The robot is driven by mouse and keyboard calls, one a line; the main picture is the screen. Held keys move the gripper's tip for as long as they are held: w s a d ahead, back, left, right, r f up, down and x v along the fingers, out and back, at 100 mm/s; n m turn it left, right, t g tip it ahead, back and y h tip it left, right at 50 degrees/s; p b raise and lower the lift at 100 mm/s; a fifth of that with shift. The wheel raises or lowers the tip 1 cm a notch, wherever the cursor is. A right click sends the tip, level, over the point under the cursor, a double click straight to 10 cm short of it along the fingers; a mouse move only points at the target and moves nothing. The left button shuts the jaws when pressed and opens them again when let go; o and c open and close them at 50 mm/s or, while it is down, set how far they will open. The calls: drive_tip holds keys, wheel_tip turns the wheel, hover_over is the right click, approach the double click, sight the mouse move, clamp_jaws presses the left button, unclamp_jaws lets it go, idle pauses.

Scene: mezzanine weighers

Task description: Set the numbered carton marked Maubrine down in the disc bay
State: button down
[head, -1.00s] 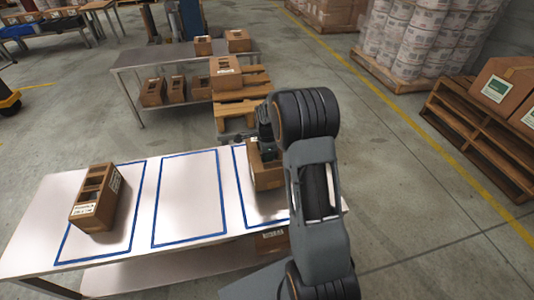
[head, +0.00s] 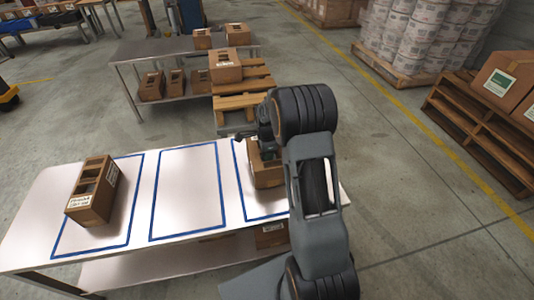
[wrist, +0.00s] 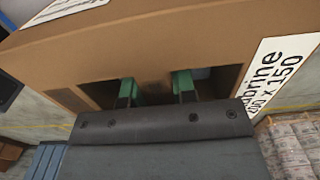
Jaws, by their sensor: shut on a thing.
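A brown carton (head: 266,176) is at the right-hand blue-outlined bay (head: 252,217) of the table, partly hidden behind my arm. In the wrist view the carton (wrist: 150,45) carries a white label (wrist: 280,70) ending in "brine" and "x 150". My gripper (wrist: 155,88) has its green fingers in the carton's openings and is shut on it. I cannot tell whether the carton's base touches the table. No disc mark shows on any bay, so I cannot tell which is the disc bay.
Another slotted carton (head: 90,197) stands in the left bay (head: 122,225). The middle bay (head: 187,195) is empty. A carton (head: 270,236) sits on the shelf below. Behind are a bench (head: 165,50) with several cartons and a pallet (head: 240,108) bearing a carton.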

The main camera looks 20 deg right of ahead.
drive_tip(key=shift+f, duration=0.25)
drive_tip(key=c, duration=0.8)
unclamp_jaws()
drive_tip(key=shift+c, duration=0.2)
wheel_tip(320, 180, up, 14)
drive_tip(key=p, duration=0.1)
drive_tip(key=shift+p, duration=0.3)
